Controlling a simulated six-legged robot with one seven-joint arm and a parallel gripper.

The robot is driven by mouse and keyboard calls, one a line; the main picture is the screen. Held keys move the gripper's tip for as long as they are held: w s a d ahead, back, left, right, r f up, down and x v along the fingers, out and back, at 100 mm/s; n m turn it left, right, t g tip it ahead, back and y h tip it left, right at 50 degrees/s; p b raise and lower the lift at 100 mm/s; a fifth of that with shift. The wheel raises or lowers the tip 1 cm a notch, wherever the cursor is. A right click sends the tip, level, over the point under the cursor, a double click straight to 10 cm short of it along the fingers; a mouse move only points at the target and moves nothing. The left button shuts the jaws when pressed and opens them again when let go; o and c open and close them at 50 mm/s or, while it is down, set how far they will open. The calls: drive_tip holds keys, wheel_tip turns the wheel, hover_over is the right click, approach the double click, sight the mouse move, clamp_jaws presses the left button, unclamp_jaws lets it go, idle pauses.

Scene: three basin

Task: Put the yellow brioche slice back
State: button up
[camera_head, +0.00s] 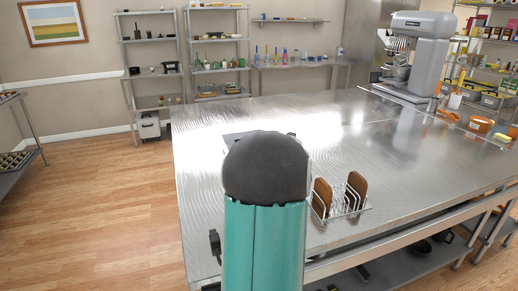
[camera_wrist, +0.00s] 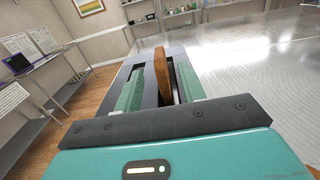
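A brown, upright slice (camera_wrist: 163,68) shows in the wrist view between the green-padded fingers of my gripper (camera_wrist: 163,85). Dark surfaces lie close on both sides of it, and I cannot tell whether the fingers touch it. In the head view my teal arm with its dark cap hides the gripper and this slice. A wire rack (camera_head: 348,211) stands on the steel table just right of my arm. It holds one brown slice at its left end (camera_head: 322,196) and another toward its right (camera_head: 356,189), with empty slots between. No slice looks clearly yellow.
The steel table (camera_head: 400,150) is mostly clear behind the rack. Wooden floor is open on the left.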

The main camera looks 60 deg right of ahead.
drive_tip(key=x, duration=0.9)
drive_tip(key=shift+a, duration=0.15)
clamp_jaws()
